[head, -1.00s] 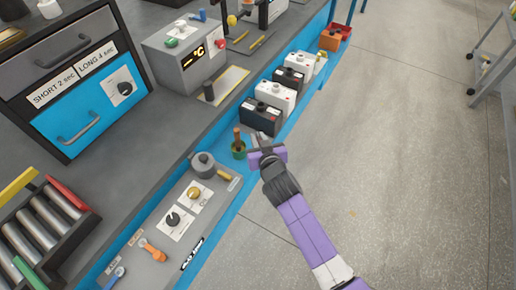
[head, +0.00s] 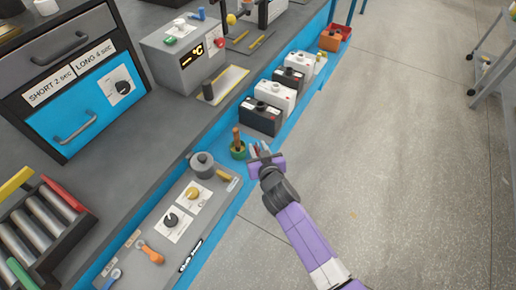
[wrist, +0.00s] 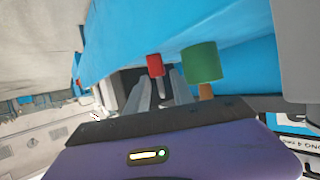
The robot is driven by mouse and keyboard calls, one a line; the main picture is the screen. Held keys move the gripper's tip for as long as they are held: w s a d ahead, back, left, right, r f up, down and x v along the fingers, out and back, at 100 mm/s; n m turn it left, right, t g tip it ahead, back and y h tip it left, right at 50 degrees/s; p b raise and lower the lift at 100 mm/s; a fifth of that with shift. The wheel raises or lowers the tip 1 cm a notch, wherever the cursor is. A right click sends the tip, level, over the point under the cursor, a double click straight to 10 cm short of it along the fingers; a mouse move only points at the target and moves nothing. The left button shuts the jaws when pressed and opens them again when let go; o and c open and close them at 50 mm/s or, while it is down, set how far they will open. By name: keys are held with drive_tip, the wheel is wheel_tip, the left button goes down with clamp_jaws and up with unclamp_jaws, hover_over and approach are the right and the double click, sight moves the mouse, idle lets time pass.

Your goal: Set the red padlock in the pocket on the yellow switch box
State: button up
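My gripper (head: 259,151) is low at the front edge of the blue-edged bench, just right of a green pot. In the wrist view, my two grey fingers (wrist: 160,90) are apart. A small red piece (wrist: 155,65) with a pale narrow part below it shows between and beyond the fingertips; it looks like the red padlock. I see no clear contact with it. In the head view the fingers mostly hide that spot. I cannot make out a yellow switch box or its pocket in either view.
Black and white batteries (head: 261,116) stand in a row behind. A grey panel with knobs (head: 150,258) lies nearer.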

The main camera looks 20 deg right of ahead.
drive_tip(key=shift+o, duration=0.5)
drive_tip(key=shift+r, duration=0.2)
drive_tip(key=v, duration=1.2)
